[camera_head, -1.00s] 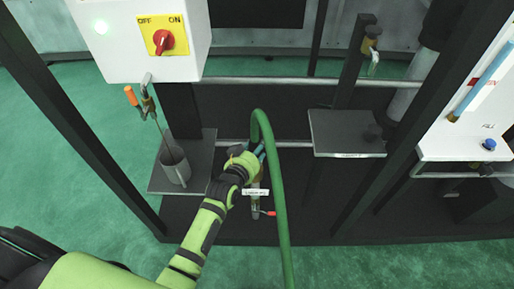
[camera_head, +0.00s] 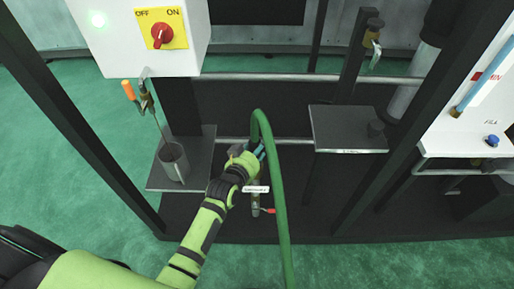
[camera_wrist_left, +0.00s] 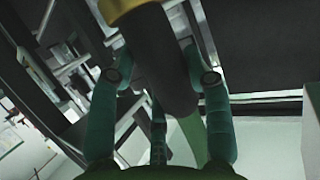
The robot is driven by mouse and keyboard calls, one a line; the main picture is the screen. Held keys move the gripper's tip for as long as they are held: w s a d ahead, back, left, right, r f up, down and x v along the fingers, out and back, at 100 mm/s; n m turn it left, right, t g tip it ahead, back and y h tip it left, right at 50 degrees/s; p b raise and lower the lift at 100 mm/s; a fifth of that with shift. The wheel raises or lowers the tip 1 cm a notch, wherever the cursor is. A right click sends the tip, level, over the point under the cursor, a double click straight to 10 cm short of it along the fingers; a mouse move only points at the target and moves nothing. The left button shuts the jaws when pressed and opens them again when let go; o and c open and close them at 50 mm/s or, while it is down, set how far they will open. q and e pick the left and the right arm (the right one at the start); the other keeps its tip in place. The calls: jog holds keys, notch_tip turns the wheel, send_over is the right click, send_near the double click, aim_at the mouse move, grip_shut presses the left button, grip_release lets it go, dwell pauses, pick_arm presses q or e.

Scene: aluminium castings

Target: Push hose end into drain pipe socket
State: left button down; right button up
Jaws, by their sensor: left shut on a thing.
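My left gripper (camera_head: 258,152) is shut on the end of the green hose (camera_head: 280,200), which arches up beside it and hangs down to the picture's bottom edge. In the left wrist view the teal fingers (camera_wrist_left: 160,80) flank a dark cylindrical hose end (camera_wrist_left: 158,50), with the green hose (camera_wrist_left: 192,135) behind it. A brass-coloured ring (camera_wrist_left: 120,8) is at the top of that view; I cannot tell whether it belongs to the hose end or to a pipe. The drain pipe socket cannot be made out clearly. My right gripper is not in view.
A labelled pipe fitting with a red handle (camera_head: 268,211) is just below the gripper. A metal cup (camera_head: 174,162) stands on a shelf (camera_head: 160,183) to the left. Dark frame posts (camera_head: 80,110) flank the work area.

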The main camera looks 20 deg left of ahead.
pick_arm(q)
jog(key=shift+f, duration=0.3)
jog(key=shift+c, duration=2.3)
grip_release()
jog(key=shift+f, duration=0.2)
jog(key=v, duration=1.2)
jog(key=s+f+g, duration=0.3)
jog(key=s+f, duration=0.2)
jog(key=f, duration=0.8)
jog(key=s+f+g, duration=0.3)
jog(key=s+f, duration=0.2)
jog(key=f, duration=0.7)
jog(key=s+a+f+g, duration=0.1)
jog(key=s+f+g, duration=0.1)
jog(key=s+f, duration=0.3)
jog(key=s+a+f+g+y, duration=0.1)
jog(key=s+f, duration=0.5)
jog(key=s, duration=0.6)
jog(key=s+a+f+m+g, duration=0.1)
jog(key=s+a+f+g, duration=0.2)
jog(key=s, duration=0.6)
notch_tip(320, 180, down, 2)
jog(key=shift+a+f+g+y, duration=0.2)
jog(key=shift+f+g+y, duration=0.05)
jog(key=shift+g+y, duration=0.15)
